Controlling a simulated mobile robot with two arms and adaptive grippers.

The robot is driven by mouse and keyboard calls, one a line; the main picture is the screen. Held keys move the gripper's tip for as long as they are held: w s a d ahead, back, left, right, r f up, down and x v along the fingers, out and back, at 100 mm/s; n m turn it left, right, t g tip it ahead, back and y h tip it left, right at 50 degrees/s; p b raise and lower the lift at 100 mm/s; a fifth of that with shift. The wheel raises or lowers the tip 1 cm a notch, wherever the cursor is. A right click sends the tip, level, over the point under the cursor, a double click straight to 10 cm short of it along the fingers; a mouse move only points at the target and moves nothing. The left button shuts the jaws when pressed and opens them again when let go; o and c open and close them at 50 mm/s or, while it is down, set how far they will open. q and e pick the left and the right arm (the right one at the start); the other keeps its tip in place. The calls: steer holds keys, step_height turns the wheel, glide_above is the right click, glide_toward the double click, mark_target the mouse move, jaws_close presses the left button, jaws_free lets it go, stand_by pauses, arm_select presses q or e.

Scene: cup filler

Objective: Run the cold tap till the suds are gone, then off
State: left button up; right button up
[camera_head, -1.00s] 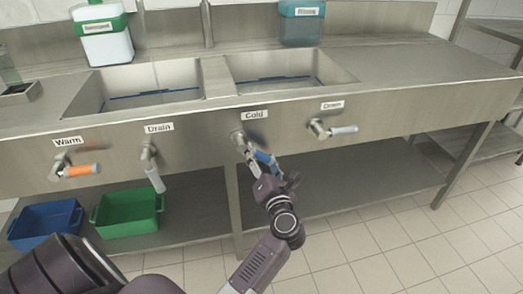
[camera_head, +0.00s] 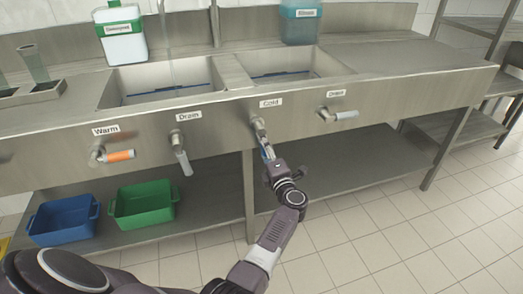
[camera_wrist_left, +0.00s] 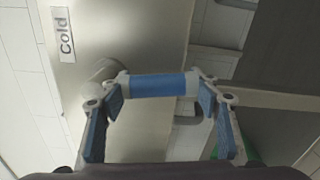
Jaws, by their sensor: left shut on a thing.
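The cold tap sits on the sink front under its "Cold" label (camera_head: 270,103). Its lever has a blue grip, hanging mostly downward and slightly right in the head view. In the left wrist view the blue grip (camera_wrist_left: 158,86) lies across between my fingertips. My left gripper (camera_head: 267,153) is shut on this lever; its fingers (camera_wrist_left: 160,92) are at either end of the blue grip. The left basin (camera_head: 150,97) and right basin (camera_head: 330,62) show blue strips inside; I cannot make out suds. A faint vertical streak over the left basin is unclear. My right gripper is not in view.
The warm lever (camera_head: 120,156) is orange and points right. The left drain lever (camera_head: 183,163) hangs down; the right drain lever (camera_head: 346,114) points right. A blue crate (camera_head: 62,222) and green crate (camera_head: 145,206) stand on the lower shelf. Floor in front is clear at right.

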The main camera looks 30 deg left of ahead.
arm_select(q)
steer(key=shift+s, duration=0.1)
stand_by(0.3)
steer(key=o, duration=1.7)
